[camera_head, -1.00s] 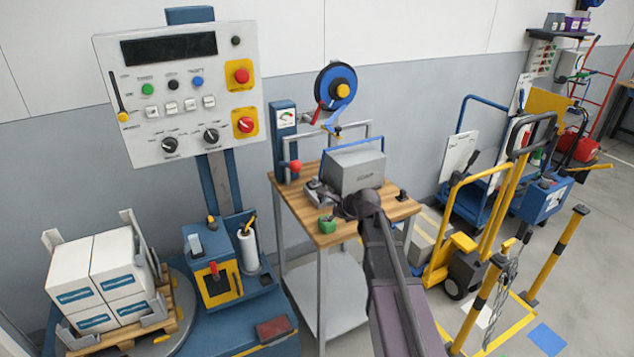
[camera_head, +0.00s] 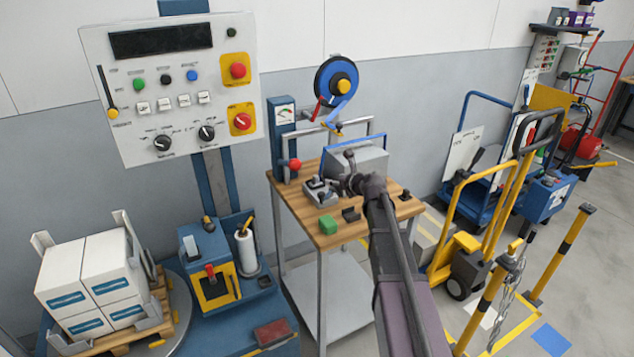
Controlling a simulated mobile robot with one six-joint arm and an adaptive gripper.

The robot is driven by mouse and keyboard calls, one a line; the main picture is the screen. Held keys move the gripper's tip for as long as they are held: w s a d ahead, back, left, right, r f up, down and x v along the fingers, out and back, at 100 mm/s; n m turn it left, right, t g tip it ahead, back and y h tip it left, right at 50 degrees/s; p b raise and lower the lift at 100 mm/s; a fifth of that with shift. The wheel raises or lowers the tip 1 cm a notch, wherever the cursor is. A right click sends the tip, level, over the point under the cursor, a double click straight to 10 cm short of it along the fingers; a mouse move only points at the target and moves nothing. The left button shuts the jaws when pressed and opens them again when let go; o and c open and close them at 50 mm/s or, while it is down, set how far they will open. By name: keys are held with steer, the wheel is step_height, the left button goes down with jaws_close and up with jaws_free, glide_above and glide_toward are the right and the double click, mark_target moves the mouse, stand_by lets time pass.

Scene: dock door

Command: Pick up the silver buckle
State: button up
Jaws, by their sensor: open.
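I cannot make out a silver buckle for certain; at this size it may be hidden or too small to tell. A small grey metal fixture (camera_head: 320,194) sits on the wooden-topped table (camera_head: 297,196), with silver parts on top. My gripper (camera_head: 340,171) is open above the table, just right of and above this fixture, in front of the grey box. No object shows between its fingers. My dark arm reaches in from the lower right and covers part of the table's right side.
A grey box with a blue handle (camera_head: 362,160) stands behind my gripper. A blue strap reel (camera_head: 329,78) rises behind. A yellow hand truck (camera_head: 463,244) stands right.

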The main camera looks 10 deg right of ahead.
steer(key=b, duration=0.3)
glide_toward(315, 175)
steer(key=x, duration=0.3)
steer(key=shift+w+f, duration=0.25)
steer(key=shift+f, duration=0.05)
steer(key=shift+w+a+f, duration=0.1)
steer(key=shift+w+a, duration=0.15)
steer(key=shift+w, duration=0.15)
steer(key=shift+b+x, duration=1.1)
steer(key=shift+x, duration=1.5)
steer(key=shift+c, duration=0.2)
jaws_close()
